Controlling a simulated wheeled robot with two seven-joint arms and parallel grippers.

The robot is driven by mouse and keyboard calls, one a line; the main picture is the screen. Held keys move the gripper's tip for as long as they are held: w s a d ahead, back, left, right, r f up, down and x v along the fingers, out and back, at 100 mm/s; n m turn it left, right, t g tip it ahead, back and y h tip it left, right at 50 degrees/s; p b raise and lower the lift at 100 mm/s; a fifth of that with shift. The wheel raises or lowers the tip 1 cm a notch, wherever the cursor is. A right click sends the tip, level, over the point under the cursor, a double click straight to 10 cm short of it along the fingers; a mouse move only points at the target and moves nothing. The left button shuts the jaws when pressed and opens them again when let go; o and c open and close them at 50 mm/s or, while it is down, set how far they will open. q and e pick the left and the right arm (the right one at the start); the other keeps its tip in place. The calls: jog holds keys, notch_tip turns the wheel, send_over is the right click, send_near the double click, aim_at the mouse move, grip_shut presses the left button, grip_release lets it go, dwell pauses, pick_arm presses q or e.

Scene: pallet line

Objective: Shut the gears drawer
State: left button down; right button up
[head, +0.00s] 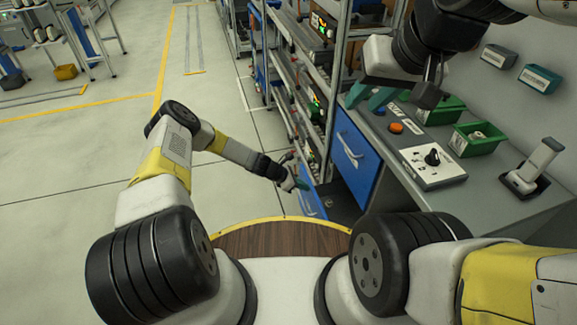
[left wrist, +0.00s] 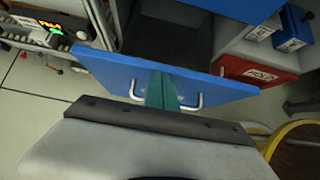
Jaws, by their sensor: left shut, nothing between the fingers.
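A blue drawer front with a pale bar handle (left wrist: 198,101) fills the middle of the left wrist view, with a dark open space behind it. In the head view this low drawer (head: 312,206) shows beside the bench, partly hidden by my gripper. My left gripper (head: 301,184) is shut and empty at the drawer front. Its green fingers (left wrist: 162,92) overlap the handle span in the left wrist view; I cannot tell whether they touch. I see no label naming the gears drawer. My right gripper (head: 369,97) is open above the bench, its green fingers apart.
A second blue drawer front (head: 356,150) with a handle is under the bench top.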

pick_arm(q)
jog(key=w+d, duration=0.2)
jog(key=d, duration=0.8)
jog(key=shift+w, duration=0.3)
